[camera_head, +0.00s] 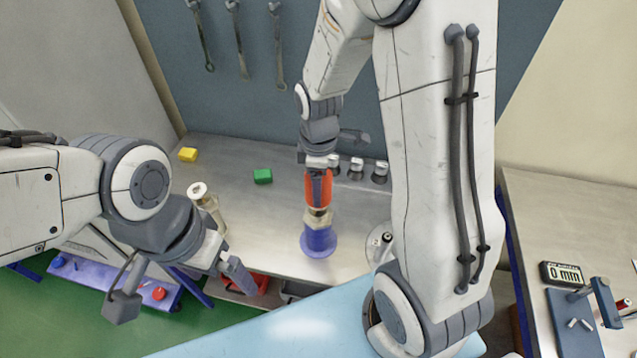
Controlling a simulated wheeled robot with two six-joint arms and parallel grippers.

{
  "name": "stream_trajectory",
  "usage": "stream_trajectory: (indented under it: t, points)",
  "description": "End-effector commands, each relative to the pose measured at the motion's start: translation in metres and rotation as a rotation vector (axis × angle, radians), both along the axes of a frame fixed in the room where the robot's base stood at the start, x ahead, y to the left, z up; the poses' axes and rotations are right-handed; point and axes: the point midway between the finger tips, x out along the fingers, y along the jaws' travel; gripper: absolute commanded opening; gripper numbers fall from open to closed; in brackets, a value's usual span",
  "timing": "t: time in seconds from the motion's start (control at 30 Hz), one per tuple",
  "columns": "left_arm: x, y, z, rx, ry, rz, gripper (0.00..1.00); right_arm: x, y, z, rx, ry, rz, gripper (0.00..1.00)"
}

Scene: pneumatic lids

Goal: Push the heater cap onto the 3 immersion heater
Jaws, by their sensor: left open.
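An orange-red cylinder (311,188) stands upright on the bench above a brass-coloured collar and a flared blue base (318,243). It may be the heater cap on an immersion heater, but I cannot be sure. My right gripper (322,201) points down over the orange part, with a dark finger in front of it; its far finger is hidden. A cream-topped cylindrical piece (203,196) stands to the left, its lower part behind my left arm. A pale round piece (376,245) is partly hidden by my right arm. My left gripper (248,286) is open, low at the bench's front edge.
Yellow (188,154) and green (263,176) blocks lie towards the bench's back. Several small metal cylinders (356,168) stand behind the orange piece. Wrenches hang on the back panel (240,40). A timer (563,274) sits on the right-hand bench.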

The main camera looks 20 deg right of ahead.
Motion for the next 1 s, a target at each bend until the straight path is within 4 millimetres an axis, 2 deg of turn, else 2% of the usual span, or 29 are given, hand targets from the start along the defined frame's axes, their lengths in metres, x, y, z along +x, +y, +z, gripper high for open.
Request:
stream_trajectory:
  t: [1.0]
  points:
    - [0.000,0.000,-0.014,0.000,0.000,0.000,1.00,0.000,0.000,-0.018,0.000,0.000,0.000,0.18]
